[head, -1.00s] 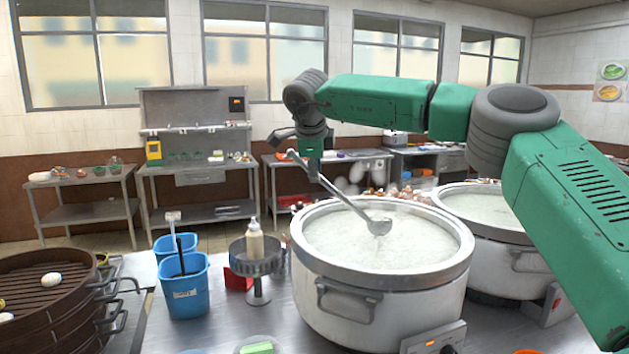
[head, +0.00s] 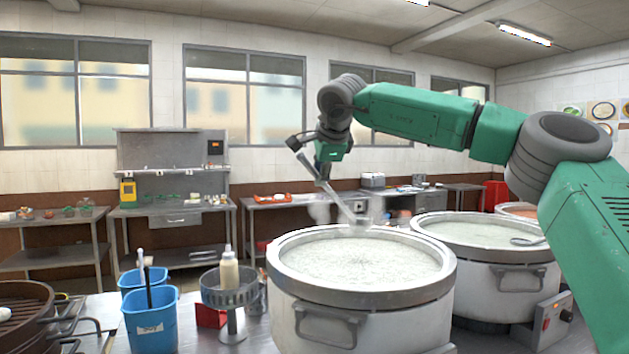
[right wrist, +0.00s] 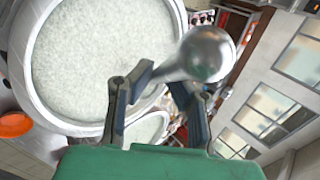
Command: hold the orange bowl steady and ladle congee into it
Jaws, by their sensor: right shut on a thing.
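My right gripper (head: 322,172) is shut on a metal ladle (head: 345,200), tilted with its scoop at the lower right. The scoop is above the far rim of the near congee pot (head: 362,298), clear of the white congee (head: 360,262). In the right wrist view the ladle's rounded scoop (right wrist: 208,54) shows beyond my fingers (right wrist: 160,108); its contents cannot be seen. An orange round thing, likely the orange bowl (right wrist: 14,124), is cut off at that view's left edge. It is not in the head view. My left gripper is in neither current view.
A second congee pot (head: 483,268) stands at right with a ladle in it. Blue buckets (head: 151,322), a squeeze bottle on a round stand (head: 229,272) and a dark steamer (head: 22,310) stand at left. Steel tables (head: 175,210) line the back wall.

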